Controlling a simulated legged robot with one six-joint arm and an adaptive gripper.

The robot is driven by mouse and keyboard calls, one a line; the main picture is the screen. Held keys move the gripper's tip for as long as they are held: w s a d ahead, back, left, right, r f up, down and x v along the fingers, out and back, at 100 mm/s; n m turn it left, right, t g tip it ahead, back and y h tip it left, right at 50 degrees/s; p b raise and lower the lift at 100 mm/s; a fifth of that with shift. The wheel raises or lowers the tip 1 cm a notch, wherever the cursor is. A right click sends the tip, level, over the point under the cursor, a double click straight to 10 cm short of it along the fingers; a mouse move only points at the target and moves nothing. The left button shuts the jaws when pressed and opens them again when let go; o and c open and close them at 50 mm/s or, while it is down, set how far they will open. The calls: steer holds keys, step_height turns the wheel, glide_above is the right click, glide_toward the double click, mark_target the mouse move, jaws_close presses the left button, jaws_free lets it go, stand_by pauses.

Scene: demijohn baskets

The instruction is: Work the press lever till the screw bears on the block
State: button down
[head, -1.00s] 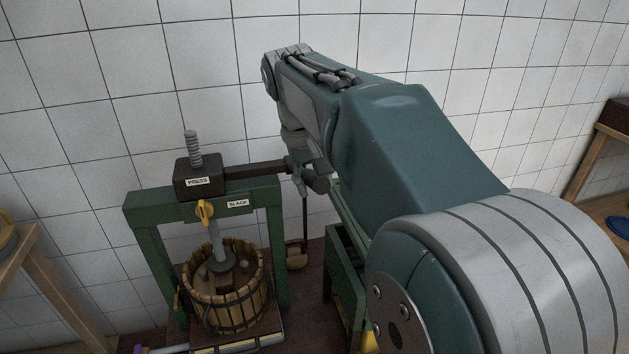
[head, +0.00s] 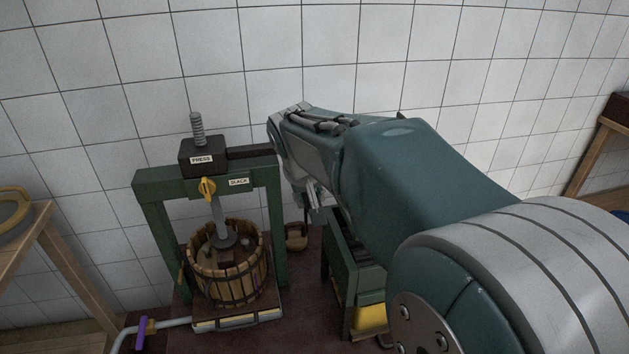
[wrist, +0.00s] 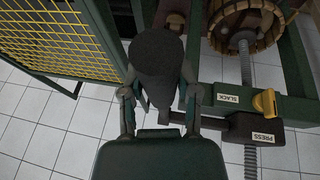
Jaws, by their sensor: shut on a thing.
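The press head (head: 203,158), labelled PRESS, sits on a green frame with its threaded screw (head: 197,127) rising above it. The dark lever (head: 250,152) runs right from the head; its far end is behind my arm. In the wrist view my gripper (wrist: 160,88) is shut on the lever's dark knobbed handle (wrist: 158,52). My gripper (head: 317,197) is mostly hidden by my arm in the head view. A yellow pointer (head: 208,188) sits beside a SLACK label (head: 238,182). The screw's dark foot (head: 222,240) is inside the slatted basket (head: 232,288); its contact with the block cannot be made out.
In the wrist view, a yellow mesh guard (wrist: 60,40) is at the upper left. A wooden table (head: 35,225) stands left. A pipe with a purple valve handle (head: 143,333) is at the front left.

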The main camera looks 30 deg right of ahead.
step_height(320, 180, down, 8)
steer(key=t+h, duration=0.1)
steer(key=t, duration=0.2)
steer(key=shift+w+f, duration=0.2)
steer(key=shift+d+f+t, duration=0.1)
steer(key=shift+t, duration=0.2)
stand_by(0.4)
steer(key=shift+c, duration=1.7)
jaws_free()
